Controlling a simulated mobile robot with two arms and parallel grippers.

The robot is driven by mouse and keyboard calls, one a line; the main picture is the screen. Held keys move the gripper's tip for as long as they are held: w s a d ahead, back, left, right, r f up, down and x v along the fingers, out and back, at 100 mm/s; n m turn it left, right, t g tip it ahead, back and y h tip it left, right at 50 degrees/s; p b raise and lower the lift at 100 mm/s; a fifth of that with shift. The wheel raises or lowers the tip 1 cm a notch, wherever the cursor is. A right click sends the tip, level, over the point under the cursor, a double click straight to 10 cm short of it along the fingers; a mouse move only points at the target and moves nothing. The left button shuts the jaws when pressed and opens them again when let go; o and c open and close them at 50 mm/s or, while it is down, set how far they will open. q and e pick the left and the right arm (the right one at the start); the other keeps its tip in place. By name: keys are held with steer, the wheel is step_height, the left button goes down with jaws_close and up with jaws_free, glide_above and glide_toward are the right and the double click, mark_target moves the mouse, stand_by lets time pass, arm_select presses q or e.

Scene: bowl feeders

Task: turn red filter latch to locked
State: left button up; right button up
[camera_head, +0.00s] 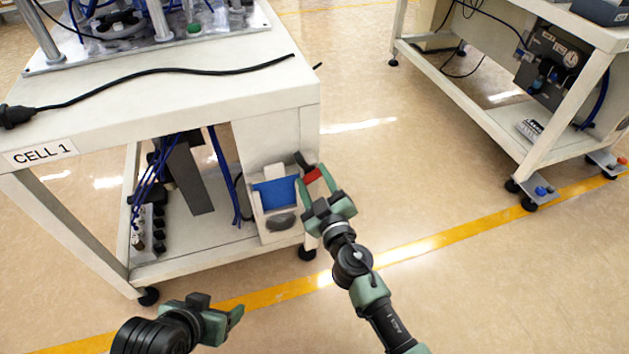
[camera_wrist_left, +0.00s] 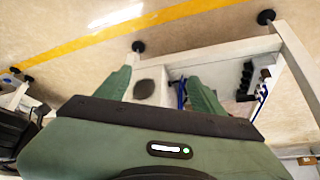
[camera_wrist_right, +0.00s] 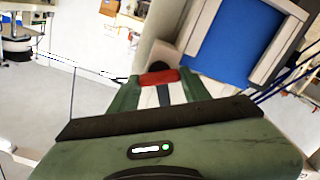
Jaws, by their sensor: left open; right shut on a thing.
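The red filter latch (camera_head: 312,175) is at the upper right of the blue and white filter unit on the CELL 1 table's side. My right gripper (camera_head: 318,186) is shut on the latch. In the right wrist view the red latch (camera_wrist_right: 159,78) shows at the tips of the green fingers, beside the blue panel (camera_wrist_right: 230,45). The fingers hide part of the latch, and I cannot read its lock position. My left gripper (camera_head: 236,314) is open and empty, low in front of the table. Its two fingers (camera_wrist_left: 158,88) stand apart in the left wrist view.
The CELL 1 table (camera_head: 180,105) carries a black cable (camera_head: 160,72) across its top. Blue hoses and several dark fittings sit on its lower shelf. A second table (camera_head: 480,100) stands at the right. The floor between them is clear, with a yellow line (camera_head: 440,242).

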steer(key=n, duration=0.5)
steer(key=shift+a+n+b, duration=0.1)
steer(key=shift+n+b, duration=0.3)
steer(key=n, duration=0.3)
steer(key=shift+f, duration=0.1)
arm_select(q)
steer(key=w+d+r+t, duration=0.1)
steer(key=w+r+t, duration=0.1)
steer(key=w, duration=0.3)
steer(key=shift+d+r+t+h, duration=0.4)
steer(key=shift+r, duration=0.05)
arm_select(e)
steer(key=shift+n, duration=1.6)
arm_select(q)
steer(key=shift+w, duration=0.1)
arm_select(e)
steer(key=o, duration=1.4)
steer(key=shift+c, duration=0.2)
